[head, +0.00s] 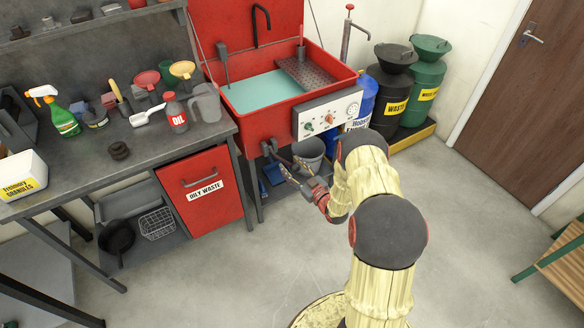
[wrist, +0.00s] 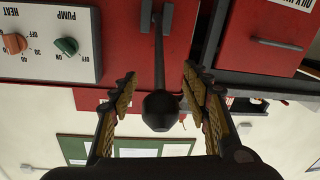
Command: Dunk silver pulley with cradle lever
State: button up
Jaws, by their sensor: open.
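A lever with a black ball knob (wrist: 160,108) hangs from the red front of the parts washer in the wrist view. I take it to be the cradle lever. My gripper (wrist: 160,95) is open, with one finger on each side of the knob; I cannot tell whether either touches it. In the head view my gripper (head: 283,160) is low at the washer's front, below the basin rim. The red washer basin (head: 243,122) holds teal liquid (head: 262,92), with a dark perforated cradle (head: 312,78) at its right. I cannot make out a silver pulley.
The control panel (head: 327,115) is on the washer front, right of my gripper. An oily waste bin (head: 202,190) and bench (head: 150,140) stand left, with a dark stepped part (head: 119,150) on it. Drums (head: 393,85) stand right. The foreground floor is clear.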

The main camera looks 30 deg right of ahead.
jog(key=shift+w, duration=0.1)
jog(key=shift+c, duration=1.2)
grip_shut()
